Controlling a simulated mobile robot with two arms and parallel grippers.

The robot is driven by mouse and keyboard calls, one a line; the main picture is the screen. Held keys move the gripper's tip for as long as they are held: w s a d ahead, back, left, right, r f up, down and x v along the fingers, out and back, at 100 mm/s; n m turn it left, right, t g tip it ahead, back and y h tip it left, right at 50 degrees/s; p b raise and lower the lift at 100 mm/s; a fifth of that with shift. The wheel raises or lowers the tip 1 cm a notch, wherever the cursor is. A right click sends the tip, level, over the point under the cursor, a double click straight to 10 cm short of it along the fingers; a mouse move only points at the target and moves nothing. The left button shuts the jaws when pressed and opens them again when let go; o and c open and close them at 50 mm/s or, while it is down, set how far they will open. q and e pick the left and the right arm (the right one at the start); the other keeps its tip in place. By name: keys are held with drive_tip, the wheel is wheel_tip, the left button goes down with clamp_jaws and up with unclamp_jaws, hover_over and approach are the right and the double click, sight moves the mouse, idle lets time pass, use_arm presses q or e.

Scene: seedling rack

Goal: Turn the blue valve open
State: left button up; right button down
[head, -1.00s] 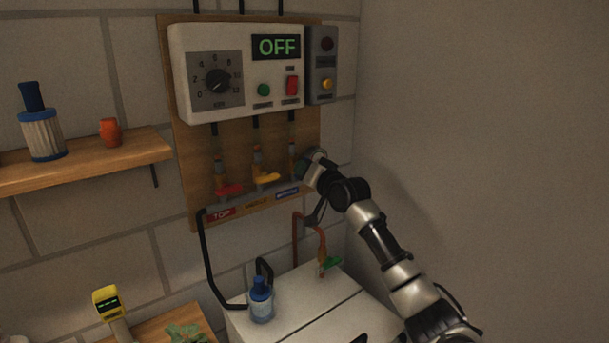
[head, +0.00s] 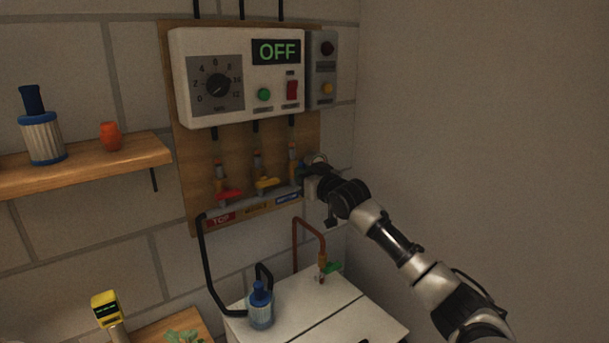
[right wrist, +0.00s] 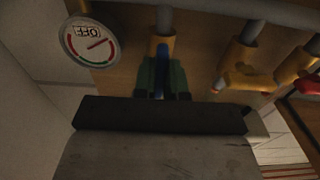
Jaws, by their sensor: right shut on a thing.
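The blue valve's handle (right wrist: 161,72) shows in the right wrist view as a narrow blue bar below a brass body, between my right gripper's green-grey fingertips (right wrist: 163,82). The gripper is shut on it. In the head view my right gripper (head: 309,182) is at the rightmost of three pipes, and it hides most of the blue handle. The brass body of this valve (head: 293,170) shows just left of the gripper. My left gripper is not in view.
The yellow valve (head: 267,183) and red valve (head: 229,195) sit left of the blue one. The control box (head: 215,110) above reads OFF. A round gauge (right wrist: 88,42) is beside the blue valve. A green-handled tap (head: 331,267) and blue-capped bottle (head: 260,308) are below.

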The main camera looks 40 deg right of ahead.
drive_tip(key=shift+f, duration=0.1)
idle(0.3)
drive_tip(key=c, duration=1.2)
unclamp_jaws()
drive_tip(key=s+b, duration=0.1)
drive_tip(key=s, duration=0.2)
drive_tip(key=s+b, duration=0.1)
drive_tip(key=s, duration=0.3)
drive_tip(key=s+a+b, duration=0.1)
drive_tip(key=s+b, duration=0.1)
drive_tip(key=s, duration=0.1)
drive_tip(key=shift+s+a, duration=0.1)
drive_tip(key=shift+s, duration=0.25)
